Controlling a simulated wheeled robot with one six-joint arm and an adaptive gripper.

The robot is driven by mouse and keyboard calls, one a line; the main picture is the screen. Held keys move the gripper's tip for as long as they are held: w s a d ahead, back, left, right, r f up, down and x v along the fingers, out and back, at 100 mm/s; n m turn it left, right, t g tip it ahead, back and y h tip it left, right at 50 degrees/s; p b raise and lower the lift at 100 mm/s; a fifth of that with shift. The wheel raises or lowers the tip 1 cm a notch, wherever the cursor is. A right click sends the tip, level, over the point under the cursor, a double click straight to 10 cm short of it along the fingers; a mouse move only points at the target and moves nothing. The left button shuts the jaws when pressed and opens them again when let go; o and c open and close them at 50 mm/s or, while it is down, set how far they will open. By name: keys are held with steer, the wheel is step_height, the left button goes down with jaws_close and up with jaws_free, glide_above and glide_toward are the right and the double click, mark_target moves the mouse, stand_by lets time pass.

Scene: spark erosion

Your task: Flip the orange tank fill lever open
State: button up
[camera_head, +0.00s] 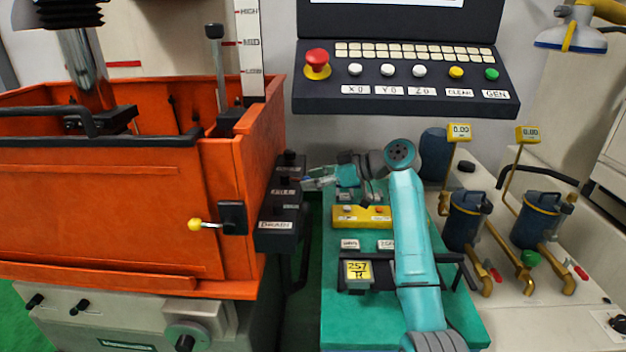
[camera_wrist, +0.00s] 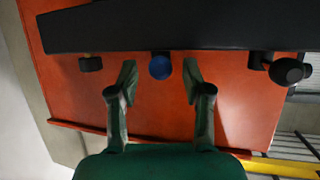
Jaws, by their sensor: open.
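The orange tank (camera_head: 110,205) fills the left of the head view. A black lever block on its right side carries a label that seems to read FILL (camera_head: 285,192) and one reading DRAIN (camera_head: 277,224). In the wrist view a round blue knob (camera_wrist: 160,66) lies between the fingertips of my gripper (camera_wrist: 159,80), under a dark bar (camera_wrist: 180,25). It looks like the fill lever's end, seen head-on. My gripper is open, one finger on each side with gaps. In the head view my gripper (camera_head: 316,181) is beside the block, small and unclear.
Dark knobs flank the blue one at left (camera_wrist: 90,63) and right (camera_wrist: 288,70) in the wrist view. A control panel (camera_head: 405,78) hangs above. A green bench (camera_head: 345,325) with a yellow box (camera_head: 362,217) lies under my arm. Blue filter canisters (camera_head: 466,220) stand right.

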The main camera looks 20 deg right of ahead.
steer(key=shift+w+a, duration=0.1)
steer(key=shift+a, duration=0.1)
jaws_close()
steer(key=shift+s+a+f+m+t+h, duration=0.1)
steer(key=shift+s+a+m+t+h, duration=0.25)
steer(key=shift+m+t+h, duration=0.35)
steer(key=shift+d, duration=0.1)
jaws_free()
steer(key=v, duration=1.2)
steer(key=shift+f, duration=0.1)
